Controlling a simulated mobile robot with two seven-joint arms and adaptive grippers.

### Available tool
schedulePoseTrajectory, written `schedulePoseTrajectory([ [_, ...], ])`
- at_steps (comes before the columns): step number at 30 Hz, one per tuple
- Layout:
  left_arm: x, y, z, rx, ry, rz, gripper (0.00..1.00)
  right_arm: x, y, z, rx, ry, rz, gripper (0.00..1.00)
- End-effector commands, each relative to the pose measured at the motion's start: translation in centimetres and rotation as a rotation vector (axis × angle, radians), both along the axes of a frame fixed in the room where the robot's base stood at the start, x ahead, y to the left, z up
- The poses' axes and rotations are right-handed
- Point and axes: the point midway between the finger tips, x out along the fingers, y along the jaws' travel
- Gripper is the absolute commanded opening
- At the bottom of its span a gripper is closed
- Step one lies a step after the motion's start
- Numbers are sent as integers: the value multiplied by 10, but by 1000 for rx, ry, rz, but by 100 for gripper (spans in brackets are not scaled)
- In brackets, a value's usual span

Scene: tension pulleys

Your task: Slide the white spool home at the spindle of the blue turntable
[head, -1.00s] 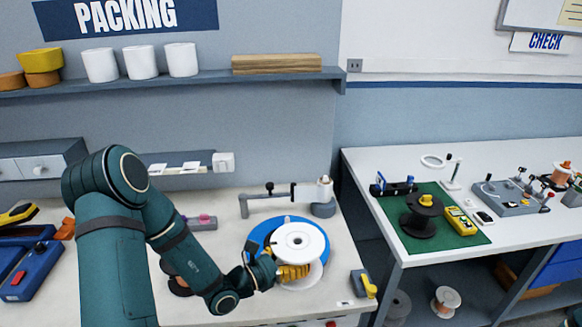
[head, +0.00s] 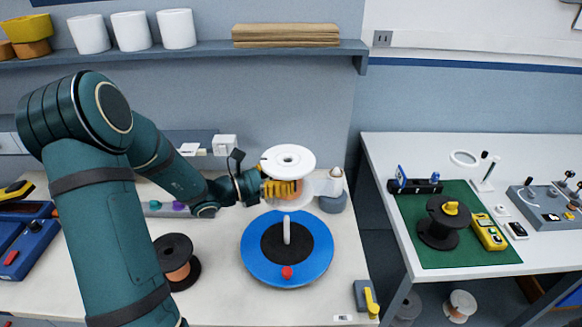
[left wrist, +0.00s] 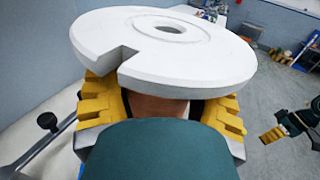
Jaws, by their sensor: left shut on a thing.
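The white spool (head: 288,158) has white flanges and copper winding. My left gripper (head: 283,189) is shut on its middle from the left. It is held upright, behind and apart from the spindle in the head view. The left wrist view shows its notched upper flange (left wrist: 165,50) above the yellow fingers (left wrist: 165,105). The blue turntable (head: 258,262) lies on the bench with a black centre and a red knob (head: 287,272). Its pale spindle (head: 287,230) stands bare. My right gripper (left wrist: 275,134) shows small at the right of the left wrist view; its opening is unclear.
A grey post with a pale tip (head: 335,190) stands right behind the spool. A black spool with copper (head: 176,262) stands left of the turntable. A yellow-handled block (head: 366,299) sits at the front right. Bare bench surrounds the turntable's front.

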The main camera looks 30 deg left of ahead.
Motion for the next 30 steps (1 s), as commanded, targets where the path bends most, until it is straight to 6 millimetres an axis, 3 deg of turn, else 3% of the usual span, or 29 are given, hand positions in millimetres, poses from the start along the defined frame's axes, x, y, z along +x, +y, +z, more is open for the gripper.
schedulePoseTrajectory([
  [8,0,0,-9,0,-4,-1,24,0,0,-9,-1,1,0,47],
  [30,0,0,-65,-1,-4,0,24,-3,3,-55,-6,10,5,47],
])
